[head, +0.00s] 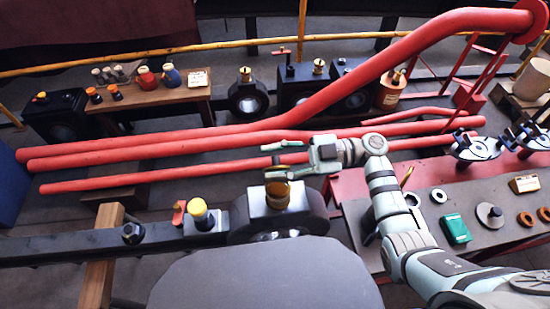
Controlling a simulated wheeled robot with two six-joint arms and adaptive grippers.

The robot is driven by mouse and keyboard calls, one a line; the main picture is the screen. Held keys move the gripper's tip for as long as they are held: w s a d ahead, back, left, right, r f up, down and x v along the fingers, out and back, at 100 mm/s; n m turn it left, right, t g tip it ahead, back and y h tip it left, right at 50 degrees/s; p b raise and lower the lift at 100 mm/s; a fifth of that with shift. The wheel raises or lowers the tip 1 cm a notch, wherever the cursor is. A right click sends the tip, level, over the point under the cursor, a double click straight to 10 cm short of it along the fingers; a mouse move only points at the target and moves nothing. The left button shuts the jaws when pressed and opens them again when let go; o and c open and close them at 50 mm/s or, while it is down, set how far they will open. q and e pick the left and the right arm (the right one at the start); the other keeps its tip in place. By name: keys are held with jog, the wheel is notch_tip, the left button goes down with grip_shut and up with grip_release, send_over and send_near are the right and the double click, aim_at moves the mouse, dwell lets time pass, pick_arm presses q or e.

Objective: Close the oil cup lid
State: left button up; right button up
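The oil cup (277,196) is a small brass-coloured cup on the pale top of a black round-bodied housing (316,212) at the lower middle. A thin dark-gold piece that looks like its lid (284,158) stands up above the cup, partly hidden by my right gripper. My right gripper (271,160) reaches in from the right, just above the cup. Its two pale green fingers are spread apart and point left, one above the other. I cannot tell whether a finger touches the lid. My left gripper is not in view.
Long red pipes (150,149) run behind the cup. A black bar with a yellow-capped fitting (198,213) lies left of it. A red-edged bench (465,215) at right holds a green box (455,229), rings and discs. A wooden bench (150,97) with small containers stands at back left.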

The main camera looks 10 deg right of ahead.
grip_shut()
jog(key=shift+s+f+n, duration=0.1)
jog(key=shift+s+n, duration=0.15)
jog(key=shift+n, duration=0.4)
jog(key=shift+s+n, duration=0.25)
jog(key=shift+n, duration=0.4)
jog(key=shift+s+n, duration=0.15)
jog(key=shift+n, duration=0.15)
jog(key=shift+s+f+n+b, duration=0.2)
jog(key=shift+s+n+b, duration=0.25)
jog(key=shift+n, duration=0.65)
jog(key=shift+s+f+n+b, duration=0.1)
jog(key=shift+s+n+b, duration=0.25)
jog(key=shift+n, duration=0.45)
dwell(1.1)
grip_release()
jog(key=shift+w, duration=0.1)
jog(key=shift+f, duration=0.2)
